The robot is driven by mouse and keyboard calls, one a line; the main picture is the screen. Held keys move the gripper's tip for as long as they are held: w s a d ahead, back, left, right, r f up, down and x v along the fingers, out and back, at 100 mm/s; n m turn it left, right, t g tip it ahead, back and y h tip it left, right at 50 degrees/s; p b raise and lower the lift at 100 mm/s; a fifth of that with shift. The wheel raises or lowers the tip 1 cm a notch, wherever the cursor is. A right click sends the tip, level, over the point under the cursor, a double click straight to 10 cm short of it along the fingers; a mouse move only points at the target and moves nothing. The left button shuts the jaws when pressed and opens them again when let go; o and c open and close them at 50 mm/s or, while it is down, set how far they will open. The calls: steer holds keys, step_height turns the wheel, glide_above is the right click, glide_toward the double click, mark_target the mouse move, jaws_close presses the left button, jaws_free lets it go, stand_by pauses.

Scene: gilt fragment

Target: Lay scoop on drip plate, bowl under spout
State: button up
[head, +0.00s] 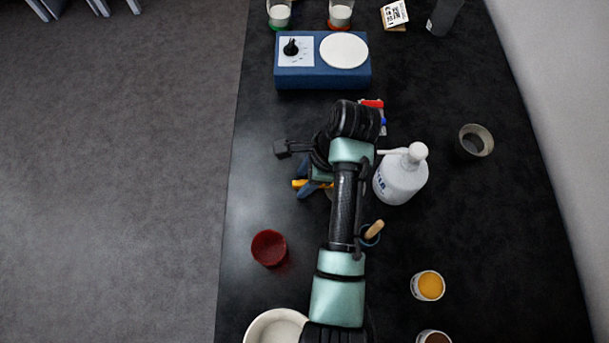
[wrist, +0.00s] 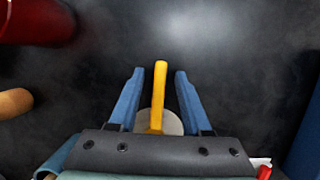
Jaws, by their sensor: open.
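My gripper (wrist: 154,96) is open, its two blue fingers either side of a yellow handle (wrist: 159,95), which I take for the scoop's, with a gap on each side. The handle meets a pale round piece (wrist: 172,122), half hidden by the gripper body; I cannot tell whether it is the scoop's head or a plate. In the head view the handle's yellow end (head: 299,183) shows beside the blue fingers, left of the white pump bottle (head: 400,178) with its spout pointing left. A white bowl (head: 262,323) is cut off at the bottom edge, partly behind my arm.
A dark red cup (head: 268,247), a small blue pot with a wooden handle (head: 374,230), and a yellow-filled jar (head: 429,286) stand nearer. A grey cup (head: 476,140) is right. A blue device (head: 322,75) with a white disc is farther. The table's left strip is clear.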

steer(key=p+v, duration=0.6)
steer(key=v, duration=0.6)
steer(key=shift+r, duration=0.35)
steer(key=w+r+n+t+h, duration=0.1)
steer(key=w+r+n+t, duration=0.3)
steer(key=w+r+t, duration=0.35)
steer(key=w+a+r+n+t+h, duration=0.1)
steer(key=w+r+n+t, duration=0.25)
steer(key=r, duration=0.95)
steer(key=w+a+r+n+t+h, duration=0.1)
steer(key=w+r+n+t, duration=0.25)
steer(key=r, duration=0.85)
steer(key=s+r+n+t, duration=0.2)
steer(key=s+r+t, duration=0.2)
steer(key=r, duration=0.5)
steer(key=s+a+r+n+t, duration=0.1)
steer(key=s+r+t, duration=0.3)
steer(key=r, duration=0.6)
steer(key=s+r+n+t, duration=0.4)
steer(key=s+r+t, duration=0.1)
steer(key=s+r, duration=0.3)
steer(key=shift+a+r+h, duration=0.3)
steer(key=shift+a+r, duration=0.05)
steer(key=shift+r, duration=0.3)
